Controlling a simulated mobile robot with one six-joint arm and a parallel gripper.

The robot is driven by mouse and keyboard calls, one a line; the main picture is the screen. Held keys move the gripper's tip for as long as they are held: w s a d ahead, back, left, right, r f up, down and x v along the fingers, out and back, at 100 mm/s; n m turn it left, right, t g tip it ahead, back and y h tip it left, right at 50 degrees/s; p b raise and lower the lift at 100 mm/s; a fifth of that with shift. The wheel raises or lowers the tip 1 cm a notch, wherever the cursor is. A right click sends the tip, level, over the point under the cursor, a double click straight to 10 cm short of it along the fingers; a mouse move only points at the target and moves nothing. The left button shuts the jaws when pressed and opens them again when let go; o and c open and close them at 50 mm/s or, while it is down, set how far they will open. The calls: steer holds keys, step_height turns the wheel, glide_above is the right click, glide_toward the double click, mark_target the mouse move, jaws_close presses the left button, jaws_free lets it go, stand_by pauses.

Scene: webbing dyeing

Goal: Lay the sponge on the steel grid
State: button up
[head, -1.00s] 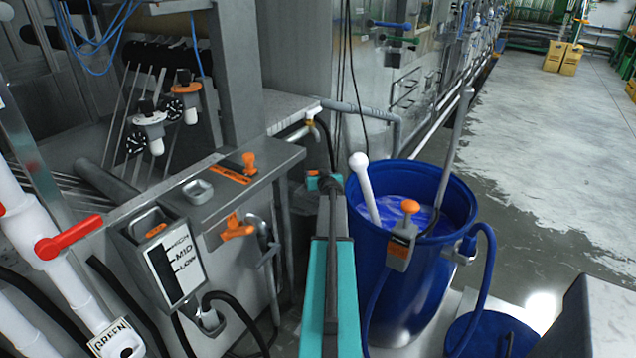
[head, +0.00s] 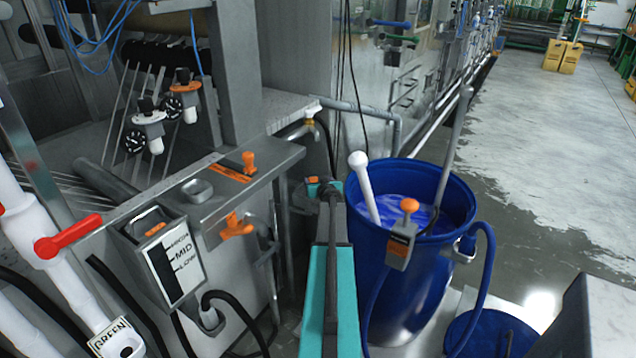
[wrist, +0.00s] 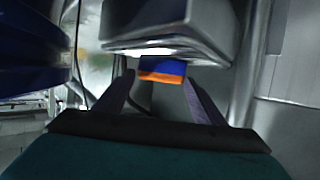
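A small blue and orange block (wrist: 162,70), which I take to be the sponge, is between the fingertips of my gripper (wrist: 160,82) in the wrist view. Its two ends meet the dark fingers, so the gripper looks shut on it. In the head view, my gripper (head: 324,188) reaches between the steel machine and the blue barrel, seen from behind. A small orange patch shows at its end there, too small to identify. I cannot make out the steel grid for certain in either view.
The blue barrel (head: 425,275) with blue liquid stands just right of my arm. The steel machine (head: 240,180) with orange-handled valves is at left. In the wrist view, a steel box (wrist: 170,22) hangs close beyond the sponge. Open floor (head: 545,130) lies at right.

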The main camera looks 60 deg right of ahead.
steer(key=shift+o, duration=0.5)
steer(key=shift+r, duration=0.15)
steer(key=shift+b+v, duration=1)
steer(key=shift+v, duration=3.65)
steer(key=shift+b+v, duration=0.3)
steer(key=shift+v, duration=1)
steer(key=shift+a, duration=0.1)
